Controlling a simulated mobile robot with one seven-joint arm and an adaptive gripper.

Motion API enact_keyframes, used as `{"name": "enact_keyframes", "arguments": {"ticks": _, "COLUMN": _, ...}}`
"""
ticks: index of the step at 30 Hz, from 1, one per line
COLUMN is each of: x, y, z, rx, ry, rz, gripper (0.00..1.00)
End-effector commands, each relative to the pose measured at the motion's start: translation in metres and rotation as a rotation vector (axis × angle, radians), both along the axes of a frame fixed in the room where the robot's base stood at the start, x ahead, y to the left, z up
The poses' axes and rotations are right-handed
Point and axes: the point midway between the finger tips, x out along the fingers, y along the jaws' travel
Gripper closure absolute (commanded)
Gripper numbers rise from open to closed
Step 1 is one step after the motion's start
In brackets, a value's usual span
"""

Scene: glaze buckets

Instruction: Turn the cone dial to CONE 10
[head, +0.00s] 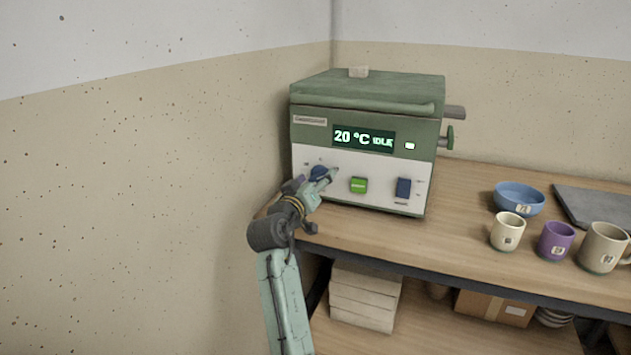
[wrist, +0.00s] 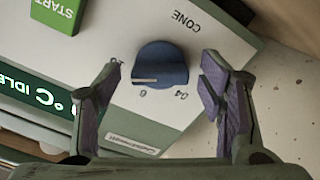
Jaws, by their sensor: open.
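The blue cone dial (wrist: 161,62) sits on the white lower panel of the green kiln controller (head: 367,100). In the wrist view the panel appears turned round, with labels CONE, 04, 6 and a partly covered one that looks like 10. The dial's white mark lies at its lower-left edge, close to the 6, on the side towards the partly covered label. My gripper (wrist: 161,66) is open, one finger on each side of the dial, with visible gaps. In the head view my gripper (head: 318,181) is at the dial (head: 318,172) and partly hides it.
The green START button (head: 358,185) and a blue switch (head: 404,188) are right of the dial. The display (head: 363,138) reads 20 °C IDLE. A blue bowl (head: 519,198) and several mugs stand farther right on the wooden bench (head: 440,235). A wall is close on the left.

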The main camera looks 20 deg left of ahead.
Motion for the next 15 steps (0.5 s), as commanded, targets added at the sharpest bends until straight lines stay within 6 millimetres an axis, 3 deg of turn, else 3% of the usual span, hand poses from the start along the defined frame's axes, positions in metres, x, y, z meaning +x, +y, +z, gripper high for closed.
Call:
{"name": "enact_keyframes", "arguments": {"ticks": 8, "x": -0.005, "y": 0.001, "z": 0.0, "rx": -0.001, "ry": 0.0, "rz": 0.001, "gripper": 0.37}}
{"name": "enact_keyframes", "arguments": {"ticks": 15, "x": -0.047, "y": 0.002, "z": 0.0, "rx": -0.001, "ry": -0.001, "rz": 0.002, "gripper": 0.37}}
